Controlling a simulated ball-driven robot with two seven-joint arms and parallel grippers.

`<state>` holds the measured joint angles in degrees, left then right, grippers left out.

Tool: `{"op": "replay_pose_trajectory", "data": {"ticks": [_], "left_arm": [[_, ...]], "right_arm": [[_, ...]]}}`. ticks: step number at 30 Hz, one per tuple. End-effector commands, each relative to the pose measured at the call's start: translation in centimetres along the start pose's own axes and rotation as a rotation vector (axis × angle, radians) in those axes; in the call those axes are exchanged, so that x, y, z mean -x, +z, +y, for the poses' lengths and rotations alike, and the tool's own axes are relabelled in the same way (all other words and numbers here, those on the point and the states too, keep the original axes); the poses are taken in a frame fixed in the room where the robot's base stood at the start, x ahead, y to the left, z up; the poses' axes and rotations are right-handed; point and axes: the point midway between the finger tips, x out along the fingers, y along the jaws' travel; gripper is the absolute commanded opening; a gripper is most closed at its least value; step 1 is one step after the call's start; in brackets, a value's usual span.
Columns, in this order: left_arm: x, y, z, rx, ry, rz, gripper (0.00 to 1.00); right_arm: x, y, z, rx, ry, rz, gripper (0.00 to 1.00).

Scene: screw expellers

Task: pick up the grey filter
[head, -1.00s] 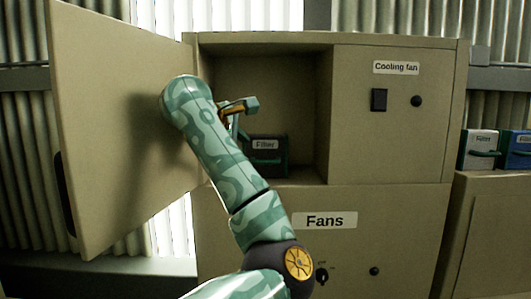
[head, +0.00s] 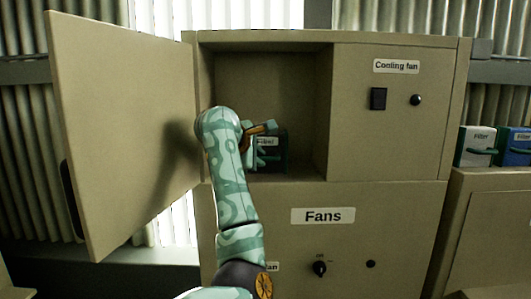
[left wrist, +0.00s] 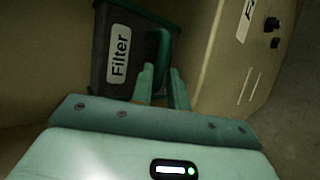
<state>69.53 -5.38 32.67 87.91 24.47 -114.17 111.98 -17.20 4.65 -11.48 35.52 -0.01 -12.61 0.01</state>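The grey filter (head: 284,154), a dark box with a white "Filter" label and a green handle, sits in the open upper-left compartment of the cabinet. In the head view my left gripper (head: 262,146) is in front of it and hides part of it. In the left wrist view the filter (left wrist: 118,52) is close ahead, with its green handle (left wrist: 163,48) just beyond the fingers. My left gripper (left wrist: 161,84) is open, its two fingers apart near the handle's end; whether they touch it I cannot tell. My right gripper is out of view.
The cabinet door (head: 120,130) stands open on the left. The "Cooling fan" panel (head: 396,115) with its switch and knob closes the compartment's right side. A white filter (head: 476,147) and a blue filter (head: 514,149) stand on a box at the far right.

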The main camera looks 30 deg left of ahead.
Motion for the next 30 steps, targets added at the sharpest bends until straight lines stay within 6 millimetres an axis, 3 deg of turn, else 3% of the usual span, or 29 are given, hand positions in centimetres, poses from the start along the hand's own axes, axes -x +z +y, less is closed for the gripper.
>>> {"op": "replay_pose_trajectory", "data": {"ticks": [14, 26, 30], "left_arm": [[0.3, 0.1, 0.5, 0.000, 0.002, 0.000, 0.00], [4.3, 1.8, 6.5, -0.001, 0.003, -0.002, 0.00], [4.7, 0.0, 7.9, 0.030, 0.013, 0.048, 0.00]], "right_arm": [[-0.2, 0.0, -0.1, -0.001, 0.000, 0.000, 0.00], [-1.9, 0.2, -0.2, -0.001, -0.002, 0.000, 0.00], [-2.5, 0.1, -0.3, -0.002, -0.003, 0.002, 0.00]]}}
